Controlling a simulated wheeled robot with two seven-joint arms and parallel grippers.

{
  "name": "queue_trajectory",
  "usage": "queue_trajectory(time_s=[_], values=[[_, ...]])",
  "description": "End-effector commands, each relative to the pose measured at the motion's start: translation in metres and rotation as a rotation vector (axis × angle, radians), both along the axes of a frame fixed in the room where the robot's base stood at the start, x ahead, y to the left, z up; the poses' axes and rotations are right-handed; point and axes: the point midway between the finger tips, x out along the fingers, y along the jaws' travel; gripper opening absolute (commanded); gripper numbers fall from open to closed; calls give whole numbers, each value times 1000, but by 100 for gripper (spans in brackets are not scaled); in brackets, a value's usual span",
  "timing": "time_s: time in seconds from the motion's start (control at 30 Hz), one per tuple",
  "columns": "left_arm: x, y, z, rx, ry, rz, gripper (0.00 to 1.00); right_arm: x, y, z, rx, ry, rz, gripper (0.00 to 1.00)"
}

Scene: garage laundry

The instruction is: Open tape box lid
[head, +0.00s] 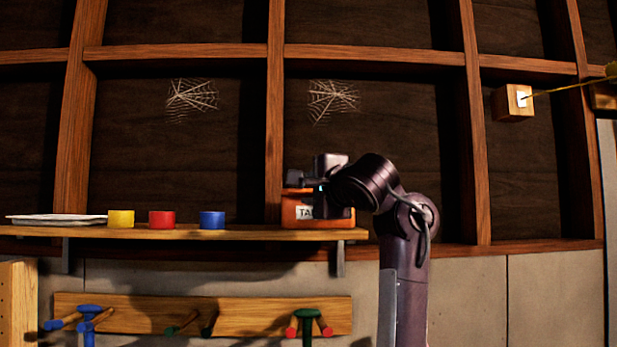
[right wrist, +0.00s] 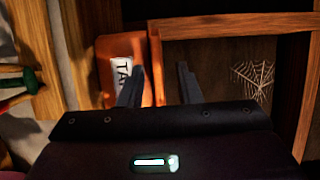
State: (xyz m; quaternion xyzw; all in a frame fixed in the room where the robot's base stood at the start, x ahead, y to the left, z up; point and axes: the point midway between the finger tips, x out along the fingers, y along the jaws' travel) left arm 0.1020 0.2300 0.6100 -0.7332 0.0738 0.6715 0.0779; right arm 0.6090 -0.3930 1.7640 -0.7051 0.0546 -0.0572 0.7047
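The orange tape box (head: 290,212) stands at the right end of the wooden shelf, its white label partly covered by my right gripper (head: 318,186). In the right wrist view the tape box (right wrist: 106,72) lies sideways with its label. A narrow orange-brown edge along its top looks like the lid (right wrist: 156,70); it appears closed, though the gripper hides part of it in the head view. My right gripper (right wrist: 160,86) is open, one finger in front of the label and the other beyond the top edge. I cannot tell whether it touches the box. My left gripper is out of view.
A peg rack (head: 255,314) hangs below. The dark framed wall rises behind.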

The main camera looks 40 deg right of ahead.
Motion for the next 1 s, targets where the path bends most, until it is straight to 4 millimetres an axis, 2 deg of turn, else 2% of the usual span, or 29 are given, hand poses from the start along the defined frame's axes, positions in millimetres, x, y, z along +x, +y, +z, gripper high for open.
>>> queue_trajectory(time_s=[0.1, 0.37, 0.6, 1.0], values=[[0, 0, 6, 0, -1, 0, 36, 8, -2, 0, 1, 3, -1, 31], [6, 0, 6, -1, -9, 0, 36, 9, -1, -2, 1, 1, 1, 31], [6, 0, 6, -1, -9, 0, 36, 9, -1, -1, 1, 1, 1, 1], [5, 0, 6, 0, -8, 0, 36, 9, -1, 0, 5, 4, 2, 0]])
